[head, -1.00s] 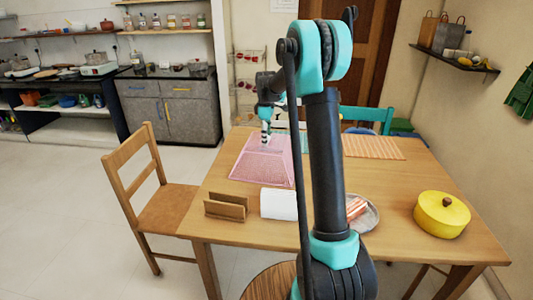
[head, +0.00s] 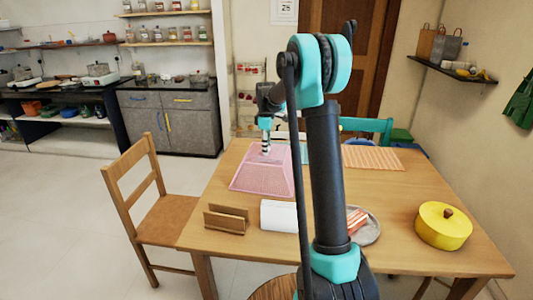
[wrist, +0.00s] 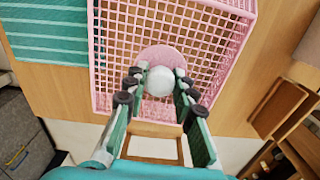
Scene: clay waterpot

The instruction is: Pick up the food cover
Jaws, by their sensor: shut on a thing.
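The pink mesh food cover (head: 262,178) is at the far left part of the wooden table, a see-through tapered frame. In the wrist view, the food cover (wrist: 205,42) shows its grid walls and a round pink top disc with a white knob (wrist: 160,82). My gripper (wrist: 158,84) is shut on that knob, with fingers on both sides of it. In the head view, my gripper (head: 266,150) is at the top of the cover. I cannot tell whether the cover's lower edge touches the table.
On the table (head: 400,220) are a wooden napkin holder (head: 226,219), a white roll (head: 278,215), a plate with food (head: 366,228), a yellow pot (head: 443,226) and an orange striped mat (head: 372,157). A wooden chair (head: 160,215) stands at the left.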

